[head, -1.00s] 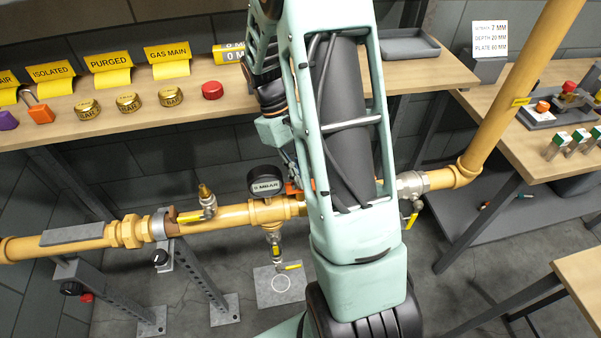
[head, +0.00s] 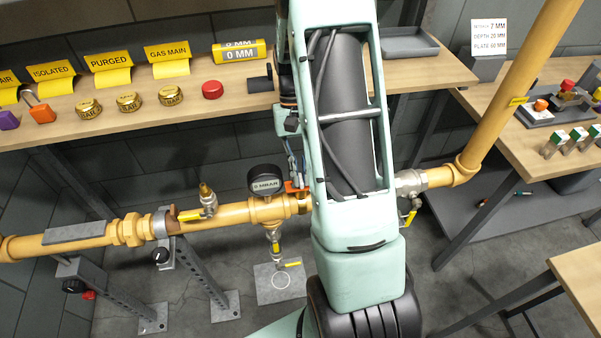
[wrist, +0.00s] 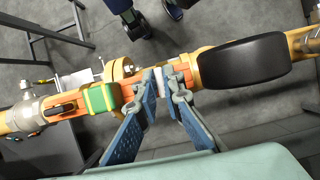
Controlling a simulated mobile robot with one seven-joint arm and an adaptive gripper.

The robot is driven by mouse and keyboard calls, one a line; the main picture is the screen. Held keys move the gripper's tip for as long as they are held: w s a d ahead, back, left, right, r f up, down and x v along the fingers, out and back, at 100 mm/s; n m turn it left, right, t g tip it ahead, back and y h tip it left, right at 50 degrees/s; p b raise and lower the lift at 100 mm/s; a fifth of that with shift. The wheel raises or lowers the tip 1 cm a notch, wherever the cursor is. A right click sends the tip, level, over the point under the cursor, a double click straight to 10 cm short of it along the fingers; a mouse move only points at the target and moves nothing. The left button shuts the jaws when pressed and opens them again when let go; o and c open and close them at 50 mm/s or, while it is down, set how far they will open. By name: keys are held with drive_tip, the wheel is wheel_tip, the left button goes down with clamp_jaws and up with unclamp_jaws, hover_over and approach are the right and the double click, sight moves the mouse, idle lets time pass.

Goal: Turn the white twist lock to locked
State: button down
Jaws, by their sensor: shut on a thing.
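In the wrist view, my gripper (wrist: 161,84) is at the yellow pipe, its two blue-grey fingers closed around a small white piece (wrist: 158,80). This white piece looks like the twist lock; most of it is hidden between the fingers. Orange parts (wrist: 129,91) sit beside the fingers on the pipe. Whether the lock stands locked or unlocked cannot be told.
A round black gauge (head: 265,181) reading MBAR stands on the pipe (head: 236,214) just left of my arm. A yellow-handled valve (head: 206,202) is further left. Behind is a wooden shelf (head: 205,108) with brass caps, a red button (head: 212,90) and yellow signs.

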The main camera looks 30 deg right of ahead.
idle(0.4)
drive_tip(key=c, duration=2.1)
unclamp_jaws()
drive_tip(key=v, duration=1.2)
drive_tip(key=shift+r, duration=0.1)
